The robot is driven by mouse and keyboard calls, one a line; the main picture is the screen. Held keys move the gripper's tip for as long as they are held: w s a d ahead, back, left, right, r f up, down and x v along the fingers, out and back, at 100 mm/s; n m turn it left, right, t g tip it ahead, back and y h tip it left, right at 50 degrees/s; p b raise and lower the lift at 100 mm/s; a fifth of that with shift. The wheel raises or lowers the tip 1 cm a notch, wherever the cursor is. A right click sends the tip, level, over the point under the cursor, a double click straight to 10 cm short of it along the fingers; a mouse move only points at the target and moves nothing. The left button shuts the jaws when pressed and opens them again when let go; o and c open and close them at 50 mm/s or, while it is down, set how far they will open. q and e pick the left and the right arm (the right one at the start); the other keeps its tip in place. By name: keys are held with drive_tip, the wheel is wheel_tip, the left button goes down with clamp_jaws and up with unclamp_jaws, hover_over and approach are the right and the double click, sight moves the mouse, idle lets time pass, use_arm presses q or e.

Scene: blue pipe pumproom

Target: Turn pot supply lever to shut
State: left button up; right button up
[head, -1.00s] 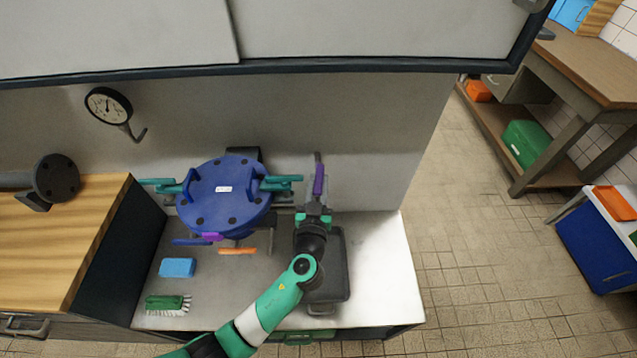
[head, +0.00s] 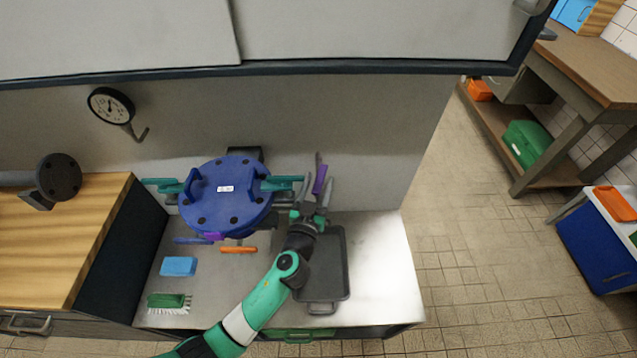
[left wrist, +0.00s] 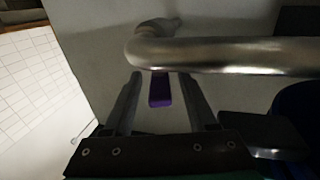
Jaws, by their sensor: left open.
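A purple-gripped lever (head: 319,180) stands near the back wall, right of the blue round-lidded pot (head: 225,194). I take it for the pot supply lever, but no label on it can be read. My left gripper (head: 316,190) is open, its fingers spread either side of the purple grip. In the left wrist view the purple grip (left wrist: 160,90) shows between the two fingers (left wrist: 160,95), with gaps on both sides. A shiny metal pipe (left wrist: 230,54) crosses that view just beyond the fingers and hides part of the lever.
A dark tray (head: 322,275) lies under my left arm. A blue sponge (head: 178,266) and green brush (head: 170,302) lie left. The counter's right end (head: 380,270) is clear.

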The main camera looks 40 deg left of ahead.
use_arm(q)
drive_tip(key=v, duration=1.1)
drive_tip(key=shift+s+d, duration=0.2)
drive_tip(key=shift+s, duration=0.1)
